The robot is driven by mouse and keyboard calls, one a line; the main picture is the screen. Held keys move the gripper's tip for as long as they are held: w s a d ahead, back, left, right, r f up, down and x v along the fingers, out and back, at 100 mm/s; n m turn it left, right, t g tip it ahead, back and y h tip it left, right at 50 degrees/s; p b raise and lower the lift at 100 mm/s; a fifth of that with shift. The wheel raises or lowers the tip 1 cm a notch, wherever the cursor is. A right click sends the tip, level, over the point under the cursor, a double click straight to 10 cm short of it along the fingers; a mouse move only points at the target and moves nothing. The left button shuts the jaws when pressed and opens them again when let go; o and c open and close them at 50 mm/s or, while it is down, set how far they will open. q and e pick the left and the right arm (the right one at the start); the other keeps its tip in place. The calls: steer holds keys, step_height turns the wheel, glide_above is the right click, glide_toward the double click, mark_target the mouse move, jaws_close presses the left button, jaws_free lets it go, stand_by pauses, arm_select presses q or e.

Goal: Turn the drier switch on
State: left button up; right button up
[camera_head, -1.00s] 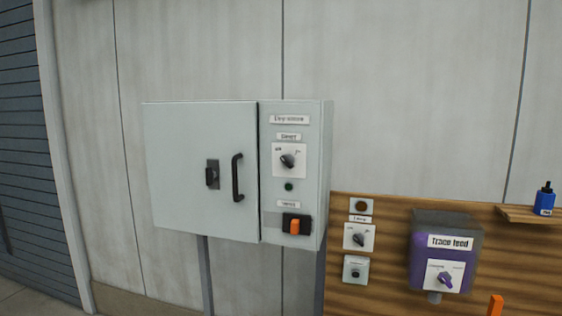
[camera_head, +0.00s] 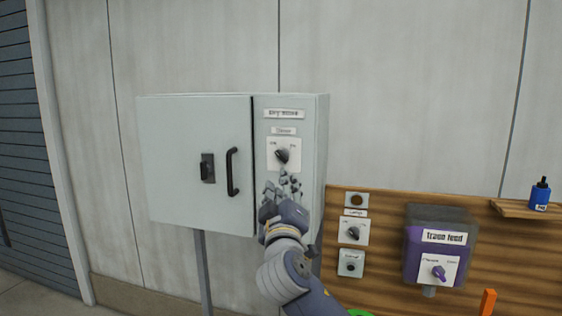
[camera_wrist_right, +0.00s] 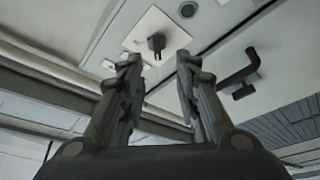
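The drier switch (camera_head: 282,156) is a dark rotary knob on a white plate, high on the right-hand panel of the grey "Dry store" cabinet (camera_head: 180,115). In the head view my right gripper (camera_head: 283,187) is in front of this panel, just below the knob, and covers the panel's lower part. In the right wrist view the knob (camera_wrist_right: 157,43) shows ahead, between and beyond the fingertips of my right gripper (camera_wrist_right: 158,58). The fingers are spread, with nothing between them, and seem apart from the knob. My left gripper is not in view.
The cabinet door has a black handle (camera_head: 232,172) and a latch (camera_head: 207,168). To the right, a wooden board (camera_head: 385,268) carries a lamp switch (camera_head: 353,233), a purple "Trace feed" box (camera_head: 412,262) and a shelf with a blue bottle (camera_head: 540,195).

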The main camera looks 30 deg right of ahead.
mark_target(282, 158)
steer(key=p+x, duration=0.1)
steer(key=x, duration=0.2)
steer(key=p+x, duration=0.2)
steer(key=x, duration=0.1)
steer(key=r+p+x, duration=0.1)
steer(key=p+x, duration=0.1)
steer(key=x, duration=0.1)
steer(key=shift+d, duration=0.15)
steer(key=shift+w+d, duration=0.4)
steer(key=shift+w, duration=0.3)
jaws_close()
